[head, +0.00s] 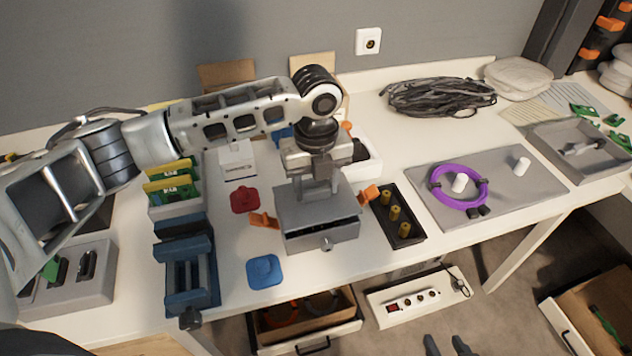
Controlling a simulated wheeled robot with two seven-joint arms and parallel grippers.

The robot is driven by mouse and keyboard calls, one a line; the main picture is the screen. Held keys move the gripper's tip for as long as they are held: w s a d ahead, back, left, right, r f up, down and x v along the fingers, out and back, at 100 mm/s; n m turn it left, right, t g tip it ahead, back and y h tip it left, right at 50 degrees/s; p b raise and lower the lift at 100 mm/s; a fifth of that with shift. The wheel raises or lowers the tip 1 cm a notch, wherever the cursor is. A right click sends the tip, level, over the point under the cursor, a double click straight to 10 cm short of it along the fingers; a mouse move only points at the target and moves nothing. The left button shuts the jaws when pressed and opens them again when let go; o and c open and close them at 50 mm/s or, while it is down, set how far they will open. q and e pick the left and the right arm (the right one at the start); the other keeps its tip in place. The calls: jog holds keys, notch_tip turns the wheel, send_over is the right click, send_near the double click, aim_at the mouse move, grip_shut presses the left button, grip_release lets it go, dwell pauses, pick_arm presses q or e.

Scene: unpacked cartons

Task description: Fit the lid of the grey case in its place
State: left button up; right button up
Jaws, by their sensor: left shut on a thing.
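My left gripper (319,180) comes down from above and is shut on the top of the grey lid (300,212). The lid is over the grey case (305,243), which stands near the table's front edge. A dark gap shows along the front between the lid and the case walls. Whether the lid touches the case at the back is hidden. Orange latches (264,220) stick out at the case's left and right sides. My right gripper (448,346) shows only as two dark fingers, apart and empty, at the bottom edge, away from the case.
A blue vise (187,265) stands left of the case, with a red piece (244,200) and a blue piece (264,271) between. A black tray (398,214) with yellow-brown cylinders is close on the right. Further right, a grey mat (520,205) holds a purple cable coil (478,190).

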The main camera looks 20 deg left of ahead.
pick_arm(q)
jog(key=shift+f, duration=0.15)
jog(key=shift+f+b, duration=0.4)
jog(key=shift+f, duration=0.65)
jog(key=o, duration=1.1)
notch_tip(320, 180, up, 16)
